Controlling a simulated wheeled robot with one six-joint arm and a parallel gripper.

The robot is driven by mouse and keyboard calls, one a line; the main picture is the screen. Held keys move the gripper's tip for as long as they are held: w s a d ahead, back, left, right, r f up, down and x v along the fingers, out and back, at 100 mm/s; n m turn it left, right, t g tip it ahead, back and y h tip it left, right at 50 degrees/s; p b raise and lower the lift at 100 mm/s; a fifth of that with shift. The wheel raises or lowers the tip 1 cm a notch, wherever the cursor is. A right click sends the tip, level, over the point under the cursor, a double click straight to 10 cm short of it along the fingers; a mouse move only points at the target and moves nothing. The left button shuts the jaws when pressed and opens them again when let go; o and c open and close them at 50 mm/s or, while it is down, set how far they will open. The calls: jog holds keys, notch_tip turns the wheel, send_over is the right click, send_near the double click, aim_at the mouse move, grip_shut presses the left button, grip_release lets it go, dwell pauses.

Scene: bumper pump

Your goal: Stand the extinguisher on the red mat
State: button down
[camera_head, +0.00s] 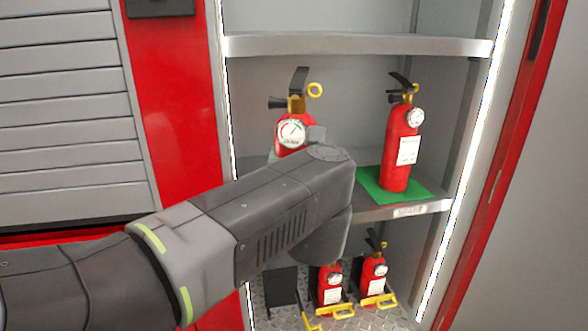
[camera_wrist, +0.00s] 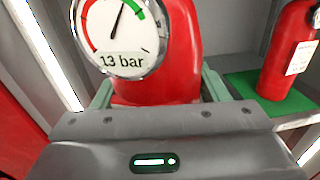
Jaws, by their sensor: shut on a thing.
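A red extinguisher (camera_head: 292,140) with a round gauge, black handle and yellow ring is upright in front of the middle shelf, left side. In the wrist view the same extinguisher (camera_wrist: 160,85) fills the centre, its gauge marked 13 bar. My gripper (camera_wrist: 157,92) is shut on its body, a pale green finger on each side. My arm hides the extinguisher's lower part and base in the head view, so I cannot tell whether it touches the shelf. No red mat shows in either view.
A second extinguisher (camera_head: 398,150) stands on a green mat (camera_head: 368,181) on the middle shelf (camera_head: 385,213), right. Two small extinguishers (camera_head: 329,284) (camera_head: 373,275) stand below in yellow-edged brackets, beside a dark panel (camera_head: 283,286). An upper shelf (camera_head: 360,46) and lit side posts bound the bay.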

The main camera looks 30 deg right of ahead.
jog(key=f+p+x, duration=0.1)
jog(key=f+x, duration=0.2)
jog(key=x, duration=1.3)
jog(key=shift+w+f, duration=0.15)
jog(key=shift+f, duration=0.1)
jog(key=shift+c, duration=1.1)
grip_release()
jog(key=shift+f, duration=0.2)
jog(key=shift+r, duration=0.1)
jog(key=b+v, duration=0.1)
jog(key=v, duration=1.1)
